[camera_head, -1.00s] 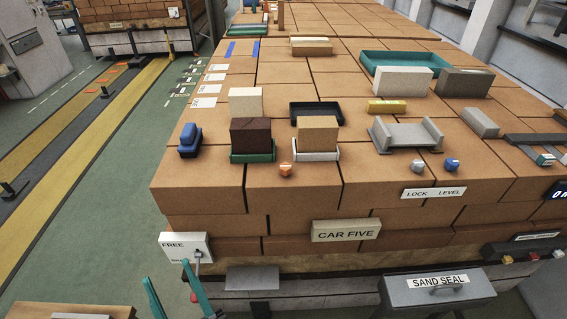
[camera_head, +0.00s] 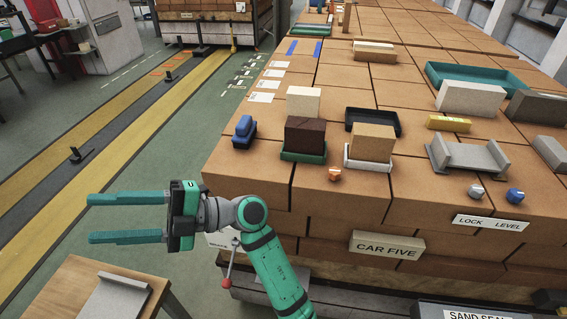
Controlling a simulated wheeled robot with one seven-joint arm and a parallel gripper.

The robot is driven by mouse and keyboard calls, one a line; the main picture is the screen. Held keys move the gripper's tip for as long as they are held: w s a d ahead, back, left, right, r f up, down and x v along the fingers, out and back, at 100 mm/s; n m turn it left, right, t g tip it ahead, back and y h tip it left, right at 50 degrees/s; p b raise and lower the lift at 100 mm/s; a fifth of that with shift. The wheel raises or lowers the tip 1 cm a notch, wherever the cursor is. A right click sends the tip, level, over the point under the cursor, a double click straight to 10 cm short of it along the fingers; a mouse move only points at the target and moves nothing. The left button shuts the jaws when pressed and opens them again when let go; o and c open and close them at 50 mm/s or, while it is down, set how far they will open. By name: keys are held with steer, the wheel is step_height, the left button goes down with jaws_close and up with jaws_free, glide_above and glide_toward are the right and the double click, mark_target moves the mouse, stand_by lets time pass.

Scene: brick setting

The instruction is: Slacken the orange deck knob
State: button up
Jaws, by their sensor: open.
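The orange deck knob (camera_head: 335,174) is small and sits near the front edge of the brick deck (camera_head: 245,180), in front of the white tray (camera_head: 367,167) that holds a tan brick. My gripper (camera_head: 88,219) is open and empty, its two long teal fingers pointing left. It is well to the left of the knob, out over the floor and clear of the deck. Nothing hides the knob.
A blue item (camera_head: 243,133) stands left of the knob, and a dark brown brick (camera_head: 305,137) stands in a green tray behind it. Silver (camera_head: 476,191) and blue (camera_head: 515,195) knobs are to the right. A wooden table (camera_head: 60,300) is at lower left. A red-tipped lever (camera_head: 229,268) hangs below the deck.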

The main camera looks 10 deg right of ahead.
steer(key=w+f+t+h, duration=0.2)
steer(key=w+f+h, duration=0.1)
steer(key=f+h, duration=0.15)
steer(key=m+t+h, duration=0.7)
steer(key=m+h, duration=0.5)
steer(key=h, duration=0.9)
glide_toward(335, 171)
steer(key=x, duration=0.8)
steer(key=shift+w+f, duration=0.1)
steer(key=shift+w, duration=0.05)
steer(key=c, duration=1)
